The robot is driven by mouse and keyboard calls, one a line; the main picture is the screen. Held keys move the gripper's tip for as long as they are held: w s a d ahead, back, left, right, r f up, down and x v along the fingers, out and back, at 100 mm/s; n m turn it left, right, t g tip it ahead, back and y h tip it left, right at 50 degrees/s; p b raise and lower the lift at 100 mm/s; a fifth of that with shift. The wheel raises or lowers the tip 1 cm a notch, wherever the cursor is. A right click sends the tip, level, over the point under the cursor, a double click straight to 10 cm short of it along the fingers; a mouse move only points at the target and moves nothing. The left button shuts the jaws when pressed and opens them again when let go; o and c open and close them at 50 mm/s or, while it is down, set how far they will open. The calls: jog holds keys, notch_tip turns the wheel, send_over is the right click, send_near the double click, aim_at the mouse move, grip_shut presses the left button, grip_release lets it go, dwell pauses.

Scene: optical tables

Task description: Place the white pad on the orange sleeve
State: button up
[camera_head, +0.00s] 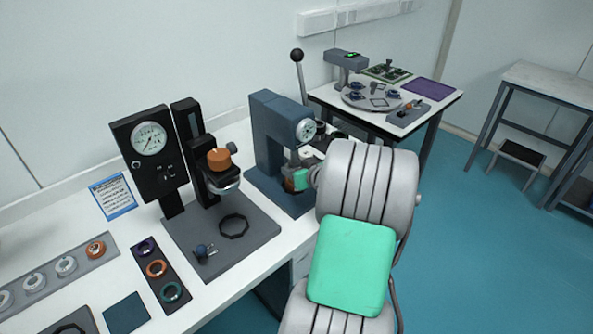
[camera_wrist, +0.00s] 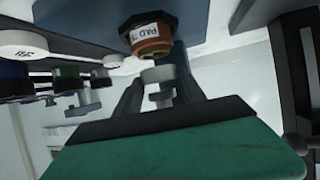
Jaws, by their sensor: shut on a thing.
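In the wrist view my gripper (camera_wrist: 160,88) is shut on the white pad (camera_wrist: 158,73), a small pale disc between the two dark fingers. The orange sleeve (camera_wrist: 153,48) is just beyond the pad in that view, under a dark many-sided piece with a white "PAD" label. The pad looks close to the sleeve; I cannot tell whether they touch. In the head view an orange-brown part (camera_head: 288,185), likely the sleeve, shows at the blue press (camera_head: 277,135). My arm and the green part of my gripper partly hide that spot, and the fingers are not clear there.
The black gauge press (camera_head: 150,150) with an orange-topped part (camera_head: 219,159) stands left of the blue press. A tray of coloured rings (camera_head: 157,268) and a grey strip of rings (camera_head: 66,266) lie on the near bench. A second table (camera_head: 433,97) stands behind.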

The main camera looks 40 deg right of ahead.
jog(key=shift+s+f, duration=0.15)
jog(key=shift+f, duration=0.6)
jog(key=shift+f, duration=0.2)
jog(key=o, duration=1.3)
jog(key=shift+o, duration=0.2)
